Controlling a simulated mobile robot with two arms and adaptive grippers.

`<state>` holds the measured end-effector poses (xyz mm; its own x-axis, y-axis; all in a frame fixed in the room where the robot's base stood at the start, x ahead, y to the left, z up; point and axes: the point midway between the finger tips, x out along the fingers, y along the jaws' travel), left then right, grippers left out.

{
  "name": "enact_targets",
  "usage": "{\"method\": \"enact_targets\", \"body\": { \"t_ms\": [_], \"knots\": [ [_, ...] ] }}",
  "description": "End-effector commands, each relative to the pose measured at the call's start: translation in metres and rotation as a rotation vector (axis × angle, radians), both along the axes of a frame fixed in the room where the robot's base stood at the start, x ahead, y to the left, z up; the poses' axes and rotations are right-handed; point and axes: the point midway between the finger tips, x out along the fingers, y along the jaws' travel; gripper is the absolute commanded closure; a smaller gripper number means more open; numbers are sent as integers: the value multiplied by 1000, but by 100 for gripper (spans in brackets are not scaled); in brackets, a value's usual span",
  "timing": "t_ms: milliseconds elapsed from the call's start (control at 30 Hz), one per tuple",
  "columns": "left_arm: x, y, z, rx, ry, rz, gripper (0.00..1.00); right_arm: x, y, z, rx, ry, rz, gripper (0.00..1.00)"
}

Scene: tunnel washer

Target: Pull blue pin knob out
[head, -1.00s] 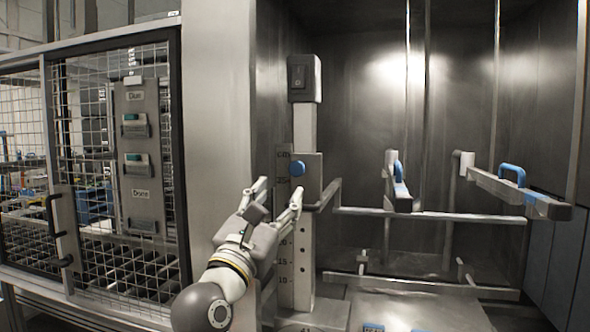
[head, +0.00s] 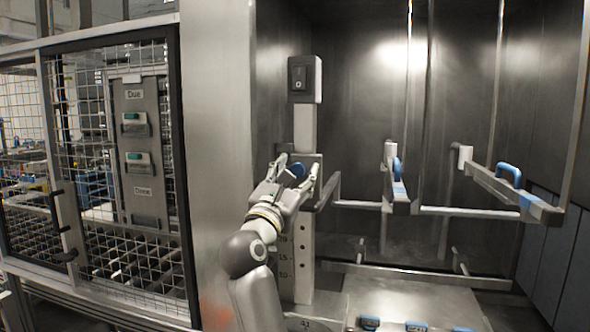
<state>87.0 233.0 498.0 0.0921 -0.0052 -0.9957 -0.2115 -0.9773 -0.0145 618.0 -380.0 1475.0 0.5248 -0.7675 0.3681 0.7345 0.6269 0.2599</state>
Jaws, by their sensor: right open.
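The blue pin knob (head: 298,171) sits on the front of a grey sliding block on a white upright post (head: 304,127) in the middle of the head view. My right gripper (head: 298,165) is open, with one finger on each side of the knob. The fingers appear apart from the knob, though I cannot tell whether either touches it. The gripper hides part of the block and scale behind it. My left gripper is not in view.
A mesh door (head: 115,180) stands at the left, beside a steel wall panel (head: 217,130). Blue-marked items lie at the bottom.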

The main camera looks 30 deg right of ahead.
Motion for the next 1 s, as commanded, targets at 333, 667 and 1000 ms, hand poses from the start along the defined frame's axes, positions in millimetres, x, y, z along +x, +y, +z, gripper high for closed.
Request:
{"method": "enact_targets", "body": {
  "t_ms": [333, 667, 1000],
  "knots": [
    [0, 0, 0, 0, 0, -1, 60, 0, 0, 0, -1, 0, -1, 66],
    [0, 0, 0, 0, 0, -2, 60, 0, 0, 0, -2, 0, 0, 100],
    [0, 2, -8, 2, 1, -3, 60, -10, 14, -2, 1, -2, 3, 100]
  ]
}}
